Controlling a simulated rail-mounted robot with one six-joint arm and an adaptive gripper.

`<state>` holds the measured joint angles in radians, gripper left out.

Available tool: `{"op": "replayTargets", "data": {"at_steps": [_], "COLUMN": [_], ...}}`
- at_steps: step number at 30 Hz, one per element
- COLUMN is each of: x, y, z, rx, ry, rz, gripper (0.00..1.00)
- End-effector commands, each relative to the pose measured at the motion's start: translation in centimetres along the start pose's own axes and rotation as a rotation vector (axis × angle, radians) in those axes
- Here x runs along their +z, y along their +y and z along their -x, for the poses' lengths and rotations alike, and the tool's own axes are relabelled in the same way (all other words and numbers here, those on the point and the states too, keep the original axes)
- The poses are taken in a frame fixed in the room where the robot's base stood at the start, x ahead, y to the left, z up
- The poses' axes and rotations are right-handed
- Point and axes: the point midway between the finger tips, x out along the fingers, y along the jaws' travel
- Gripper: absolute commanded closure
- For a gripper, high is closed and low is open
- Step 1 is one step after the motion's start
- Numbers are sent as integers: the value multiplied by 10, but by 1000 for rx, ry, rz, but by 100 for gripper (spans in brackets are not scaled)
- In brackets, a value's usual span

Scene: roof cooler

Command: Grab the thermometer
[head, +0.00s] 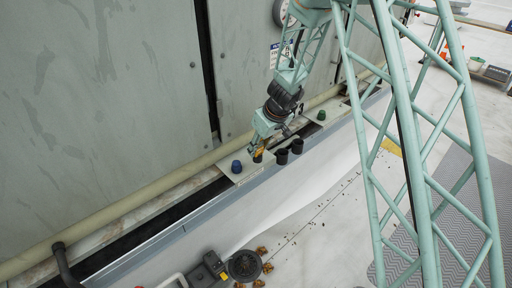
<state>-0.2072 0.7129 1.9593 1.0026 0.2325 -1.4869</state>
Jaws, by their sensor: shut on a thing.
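My gripper (257,152) reaches down over a pale plate (237,168) set in the trough along the grey wall. It is shut on a small yellow-orange thing (259,152), likely the thermometer, which is partly hidden by the fingers. The thing is upright or nearly so, just above a dark opening or holder at the plate's right end. I cannot tell whether its lower end is inside that holder.
A blue knob (237,166) sits on the plate left of my gripper. Two black cups (289,151) stand right of it, and a green knob (321,115) sits farther along. A black and yellow tool (208,270) lies on the roof below.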

Motion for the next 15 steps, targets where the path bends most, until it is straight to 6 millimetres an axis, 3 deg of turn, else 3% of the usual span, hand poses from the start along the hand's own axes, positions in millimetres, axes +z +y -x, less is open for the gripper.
{"op": "replayTargets", "data": {"at_steps": [15], "x": [57], "y": [-32], "z": [30], "rx": [1], "ry": [1], "rz": [-1], "gripper": [87]}}
